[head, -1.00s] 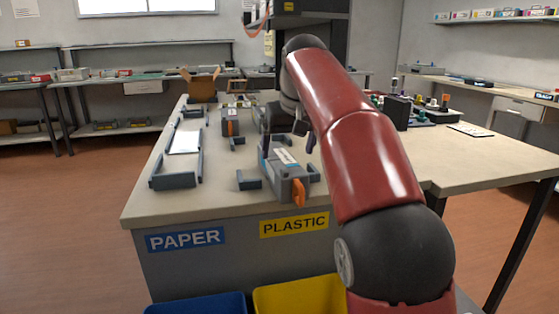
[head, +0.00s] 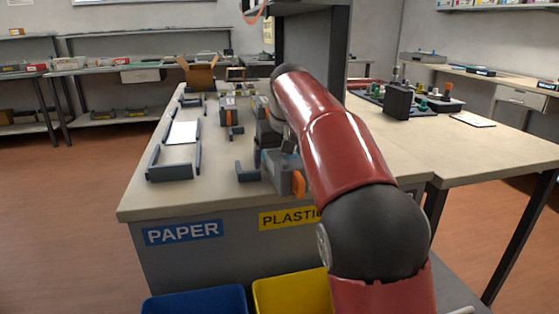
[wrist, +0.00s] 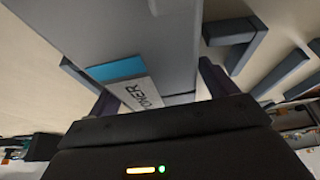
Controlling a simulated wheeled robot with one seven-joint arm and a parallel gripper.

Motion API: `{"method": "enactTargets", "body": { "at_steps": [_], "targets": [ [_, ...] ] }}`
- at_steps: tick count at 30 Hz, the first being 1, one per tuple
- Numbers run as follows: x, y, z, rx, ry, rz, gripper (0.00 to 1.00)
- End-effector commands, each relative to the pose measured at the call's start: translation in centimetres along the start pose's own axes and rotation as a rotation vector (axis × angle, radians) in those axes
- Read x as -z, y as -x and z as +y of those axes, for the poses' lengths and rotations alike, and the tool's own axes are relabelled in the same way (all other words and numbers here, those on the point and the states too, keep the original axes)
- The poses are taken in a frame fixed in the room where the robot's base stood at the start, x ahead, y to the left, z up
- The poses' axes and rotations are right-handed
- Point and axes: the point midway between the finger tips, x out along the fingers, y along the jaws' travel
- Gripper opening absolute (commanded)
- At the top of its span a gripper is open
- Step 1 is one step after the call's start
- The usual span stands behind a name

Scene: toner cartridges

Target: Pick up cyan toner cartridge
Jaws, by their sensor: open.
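The toner cartridge (head: 283,172) is a grey block with an orange tab, lying in a grey holder near the front edge of the table. In the wrist view the cartridge (wrist: 165,42) fills the upper middle, with a cyan patch and a white label reading "TONER". My gripper (wrist: 157,88) is open, with one dark finger on each side of the cartridge's near part. I cannot tell whether the fingers touch it. In the head view my arm hides the fingers and part of the cartridge.
A grey holder (head: 151,163) with white paper (head: 183,132) lies left on the table (head: 205,195). Another orange-tabbed unit (head: 228,112) stands farther back. Blue (head: 195,303) and yellow (head: 290,293) bins stand below the front edge. Grey brackets (wrist: 280,70) lie right in the wrist view.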

Motion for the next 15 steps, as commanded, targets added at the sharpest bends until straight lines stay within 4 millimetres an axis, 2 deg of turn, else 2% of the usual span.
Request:
{"method": "enactTargets", "body": {
  "at_steps": [2,15],
  "targets": [
    [0.00,0.00,0.01,0.000,0.000,0.000,0.79],
    [0.00,0.02,0.01,0.000,0.000,0.000,0.22]
  ]
}}
